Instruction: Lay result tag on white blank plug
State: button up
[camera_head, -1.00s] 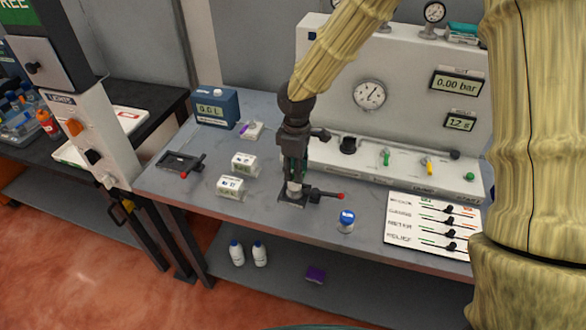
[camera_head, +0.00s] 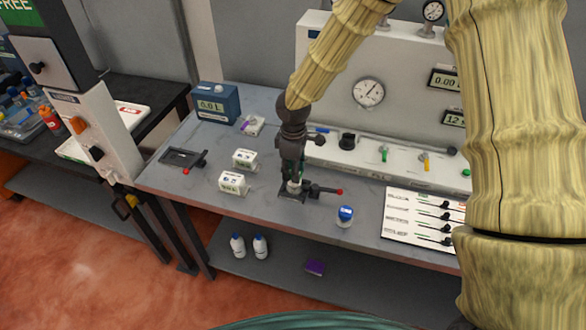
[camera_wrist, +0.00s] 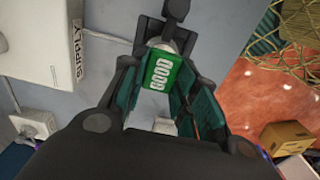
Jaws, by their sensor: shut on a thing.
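A green result tag reading GOOD (camera_wrist: 161,76) sits between the fingers of my gripper (camera_wrist: 165,85) in the wrist view. My gripper is shut on the tag. In the head view my gripper (camera_head: 291,176) points down over a small dark fixture with a red-tipped lever (camera_head: 320,191) on the bench. A whitish piece (camera_head: 294,187), perhaps the white blank plug, shows in that fixture just under the fingertips; in the wrist view a pale rounded edge (camera_wrist: 163,45) shows beside the tag. I cannot tell whether the tag touches it.
Two white labelled boxes (camera_head: 233,183) (camera_head: 245,159) stand left of the fixture on the grey bench (camera_head: 270,221). A blue-capped jar (camera_head: 345,216) stands to the right, near a white lever panel (camera_head: 419,217). Another red-tipped lever fixture (camera_head: 184,158) is at left.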

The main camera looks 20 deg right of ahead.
jog(key=shift+f, duration=0.2)
jog(key=o, duration=0.9)
jog(key=shift+r, duration=0.1)
jog(key=shift+r+b, duration=1.6)
jog(key=shift+r, duration=4.5)
